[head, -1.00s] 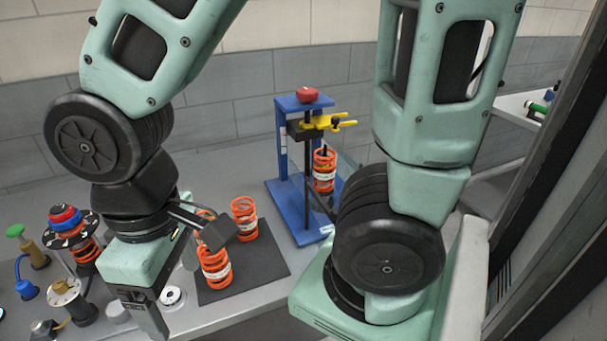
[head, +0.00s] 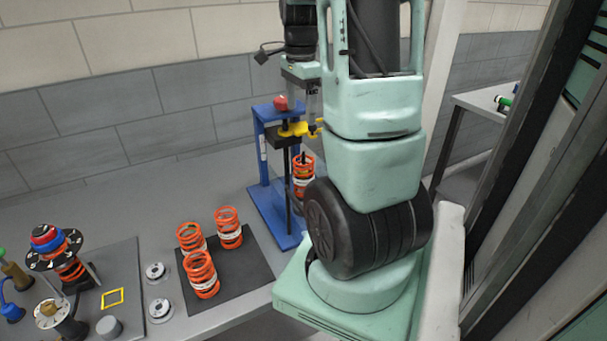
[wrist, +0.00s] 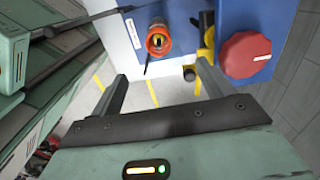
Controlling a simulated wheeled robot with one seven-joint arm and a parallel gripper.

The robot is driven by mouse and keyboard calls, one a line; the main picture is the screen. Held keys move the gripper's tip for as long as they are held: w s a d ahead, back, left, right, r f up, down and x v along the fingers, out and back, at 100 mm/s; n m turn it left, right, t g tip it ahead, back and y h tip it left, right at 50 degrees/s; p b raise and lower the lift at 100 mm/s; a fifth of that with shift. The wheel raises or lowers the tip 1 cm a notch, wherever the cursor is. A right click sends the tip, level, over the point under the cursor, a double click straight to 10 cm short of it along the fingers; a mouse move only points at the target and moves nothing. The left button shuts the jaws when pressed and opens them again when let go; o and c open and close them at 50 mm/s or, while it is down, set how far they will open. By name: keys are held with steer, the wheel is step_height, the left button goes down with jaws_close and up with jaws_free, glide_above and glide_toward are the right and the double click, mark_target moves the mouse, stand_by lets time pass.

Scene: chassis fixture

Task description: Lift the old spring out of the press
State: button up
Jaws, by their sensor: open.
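The blue press (head: 262,150) stands on the bench with a red knob (head: 281,103) on top and a yellow clamp (head: 295,129) on its post. The old spring (head: 303,182), orange with a pale label, stands upright in the press below the clamp; my arm partly covers the press's right side. My gripper (head: 304,103) is open and empty above the press, close to the red knob and clamp. In the wrist view the spring (wrist: 158,40) shows end-on, beyond and apart from my open fingers (wrist: 163,90). The red knob (wrist: 246,55) is to its right.
Three orange springs (head: 203,274) stand on a dark mat (head: 246,272) left of the press. Two round silver discs (head: 159,310) lie beside it. A strut assembly (head: 58,250) and small fittings occupy the far left. The bench behind the mat is clear.

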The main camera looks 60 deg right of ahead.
steer(key=p, duration=0.2)
glide_above(304, 162)
steer(key=a, duration=0.2)
step_height(304, 162, down, 12)
steer(key=shift+s+a+r, duration=0.1)
steer(key=shift+s, duration=0.05)
steer(key=f, duration=0.1)
steer(key=f+p, duration=0.1)
steer(key=f, duration=0.1)
steer(key=f+p, duration=0.1)
steer(key=shift+s+f, duration=0.15)
steer(key=shift+s, duration=0.2)
steer(key=shift+f+p, duration=0.3)
steer(key=shift+f, duration=0.25)
steer(key=shift+w, duration=0.1)
steer(key=c, duration=1.3)
steer(key=shift+c, duration=0.2)
steer(key=shift+r, duration=0.2)
step_height(304, 162, up, 8)
steer(key=shift+r+b, duration=0.1)
steer(key=shift+b, duration=1)
steer(key=shift+r, duration=0.75)
steer(key=shift+r, duration=0.15)
